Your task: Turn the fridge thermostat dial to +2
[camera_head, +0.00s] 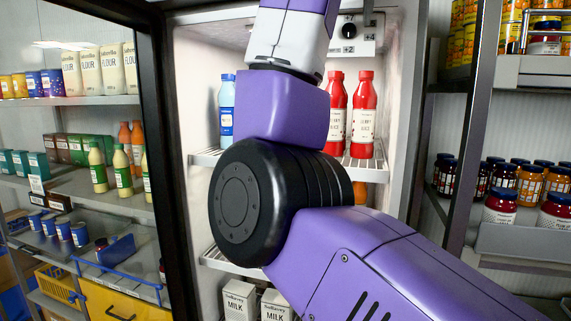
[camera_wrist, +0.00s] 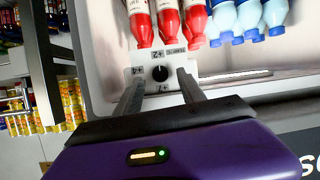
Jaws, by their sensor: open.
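The fridge thermostat (camera_head: 366,45) is a pale box high inside the open fridge, with a black round dial (camera_head: 348,30). In the wrist view, which is upside down, the box (camera_wrist: 150,60) and dial (camera_wrist: 160,73) lie straight ahead. Small printed labels surround the dial; one seems to read +2, but the dial's exact setting is too small to tell. My gripper (camera_wrist: 160,82) is open and empty. Its two fingers appear on either side of the dial, with gaps between them and it.
Red juice bottles (camera_head: 364,112) and a blue bottle (camera_head: 227,108) stand on the fridge's wire shelf (camera_head: 208,158). Milk cartons (camera_head: 240,300) stand below. The dark door frame (camera_head: 165,150) is at left; shelves of jars (camera_head: 502,178) are at right.

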